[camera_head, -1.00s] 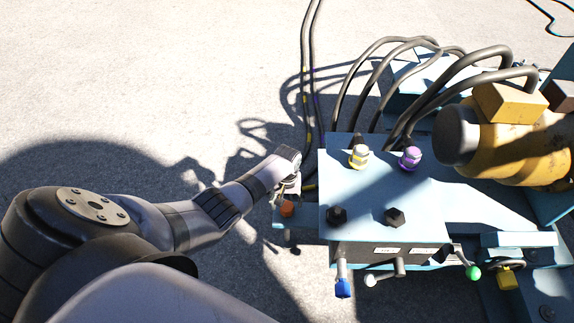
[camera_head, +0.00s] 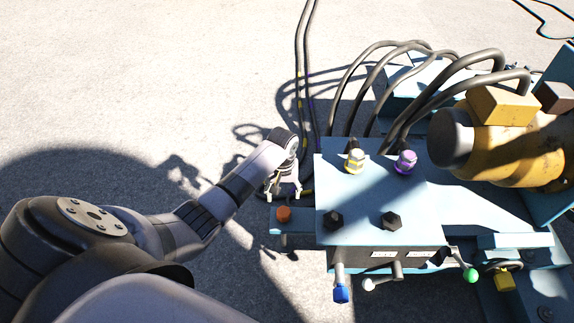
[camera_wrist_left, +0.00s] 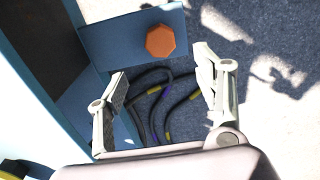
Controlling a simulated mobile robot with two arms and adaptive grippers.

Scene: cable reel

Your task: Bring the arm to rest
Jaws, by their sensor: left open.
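My left arm reaches in from the left in the head view. My left gripper (camera_head: 284,190) is open and empty, beside the left end of the blue machine box (camera_head: 385,225). It is just above an orange knob (camera_head: 283,214) on a small blue ledge. In the left wrist view the two fingers of the gripper (camera_wrist_left: 165,105) stand apart with nothing between them. The orange knob (camera_wrist_left: 160,41) sits on a blue plate beyond the fingertips. Dark cables (camera_wrist_left: 160,100) lie on the ground below. My right gripper is in no view.
Blue (camera_head: 341,293) and green (camera_head: 471,274) tipped levers stick out in front. Black hoses (camera_head: 370,75) arch behind. A yellow motor (camera_head: 510,145) stands right. Left ground is clear.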

